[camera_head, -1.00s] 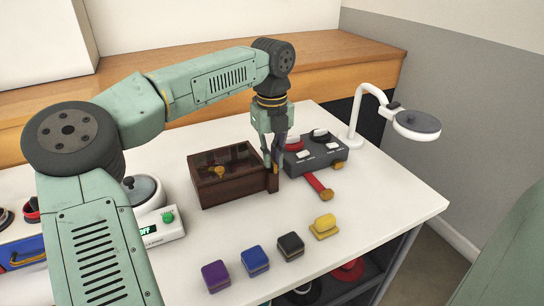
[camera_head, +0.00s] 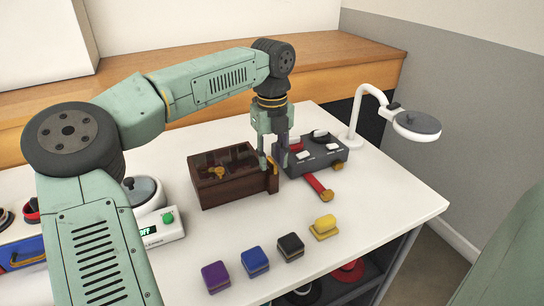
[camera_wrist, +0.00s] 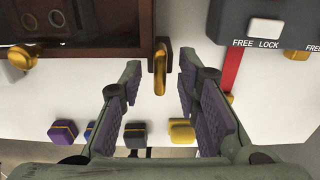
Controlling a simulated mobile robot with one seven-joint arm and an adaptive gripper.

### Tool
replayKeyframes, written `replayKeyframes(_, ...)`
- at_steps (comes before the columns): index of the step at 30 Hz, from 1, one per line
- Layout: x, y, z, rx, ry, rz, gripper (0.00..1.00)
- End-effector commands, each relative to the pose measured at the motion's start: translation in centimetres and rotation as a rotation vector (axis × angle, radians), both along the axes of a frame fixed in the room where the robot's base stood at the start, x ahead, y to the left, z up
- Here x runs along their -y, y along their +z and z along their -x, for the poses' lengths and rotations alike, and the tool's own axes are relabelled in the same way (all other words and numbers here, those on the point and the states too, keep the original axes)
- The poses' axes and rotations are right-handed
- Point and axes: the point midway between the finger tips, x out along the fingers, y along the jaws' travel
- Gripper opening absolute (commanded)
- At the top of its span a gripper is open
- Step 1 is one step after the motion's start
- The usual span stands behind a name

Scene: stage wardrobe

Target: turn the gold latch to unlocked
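The gold latch (camera_head: 273,183) is at the right end of the front of a dark brown box (camera_head: 228,189) with a see-through top. In the wrist view the latch (camera_wrist: 161,72) is an upright gold bar beside the box's dark edge (camera_wrist: 100,52). My gripper (camera_head: 273,166) is over that corner of the box. Its two fingers are spread apart, one on each side of the latch in the wrist view (camera_wrist: 158,85), with visible gaps. Contact with the latch does not show. The latch's upper part is partly hidden by my fingers in the head view.
A grey switch panel (camera_head: 325,158) marked FREE and LOCK is close on the right, with a red bar (camera_head: 317,184) in front. Purple (camera_head: 215,277), blue (camera_head: 255,261), black (camera_head: 290,246) and yellow (camera_head: 324,227) blocks stand along the front. A white lamp (camera_head: 355,112) stands at the right.

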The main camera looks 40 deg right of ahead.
Motion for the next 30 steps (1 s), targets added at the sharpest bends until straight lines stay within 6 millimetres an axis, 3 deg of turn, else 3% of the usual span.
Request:
replayKeyframes(5, 0.0, 1.1, 0.0, 0.002, 0.001, 0.0, 0.3)
replayKeyframes(15, 0.1, 8.0, -0.1, 0.003, 0.002, 0.003, 0.3)
replayKeyframes(21, 0.1, 11.0, 0.0, 0.001, 0.001, 0.001, 0.3)
replayKeyframes(30, 0.0, 12.0, 0.0, 0.0, -0.001, 0.0, 0.3)
